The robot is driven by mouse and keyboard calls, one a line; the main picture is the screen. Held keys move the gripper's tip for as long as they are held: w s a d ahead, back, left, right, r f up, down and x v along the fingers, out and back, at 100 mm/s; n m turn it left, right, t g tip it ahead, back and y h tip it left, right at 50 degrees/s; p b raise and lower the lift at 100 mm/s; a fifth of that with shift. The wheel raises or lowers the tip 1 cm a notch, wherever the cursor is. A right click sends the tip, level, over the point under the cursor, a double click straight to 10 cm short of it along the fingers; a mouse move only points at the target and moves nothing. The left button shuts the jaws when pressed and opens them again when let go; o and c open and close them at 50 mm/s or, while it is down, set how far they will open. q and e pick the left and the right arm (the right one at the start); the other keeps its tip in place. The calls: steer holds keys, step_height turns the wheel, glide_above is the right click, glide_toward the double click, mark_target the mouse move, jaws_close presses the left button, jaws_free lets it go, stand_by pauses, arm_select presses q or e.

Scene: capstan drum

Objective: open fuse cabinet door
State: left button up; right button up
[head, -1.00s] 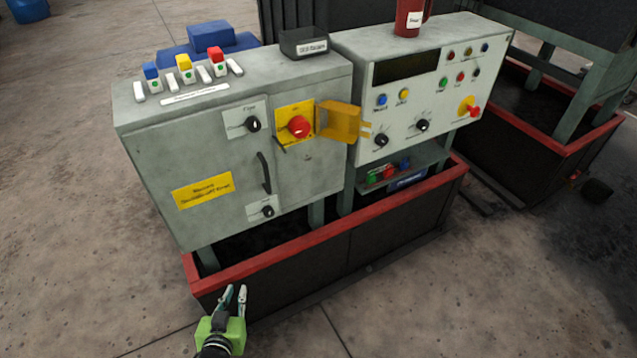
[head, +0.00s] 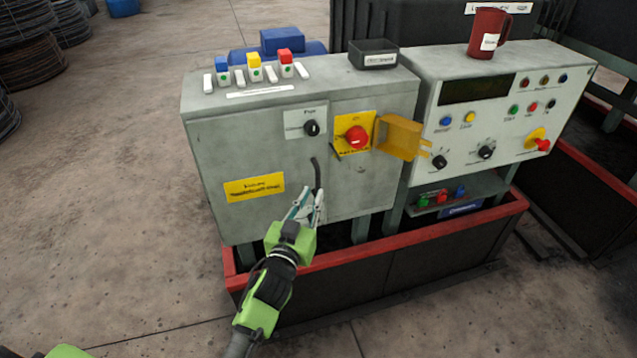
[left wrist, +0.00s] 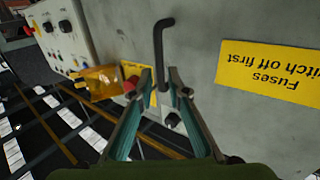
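The fuse cabinet door (head: 255,150) is the grey front panel at left. It looks shut and carries a yellow fuse sign (head: 254,187) and a black knob (head: 311,128). Its dark bar handle (head: 317,172) stands on the door's right side, and the handle also shows in the left wrist view (left wrist: 159,50). My left gripper (head: 312,198) is open in front of the handle. In the left wrist view its fingertips (left wrist: 160,76) are either side of the bar; contact cannot be told. My right gripper is not in view.
A red rotary switch (head: 357,137) on a yellow plate, with an open yellow flap (head: 399,137), juts out right of the handle. The control panel (head: 480,120) stands further right. A red-rimmed trough (head: 440,237) runs below.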

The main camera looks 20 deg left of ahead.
mark_target(317, 185)
arm_select(q)
steer(key=w, duration=0.5)
steer(key=shift+w, duration=0.35)
jaws_close()
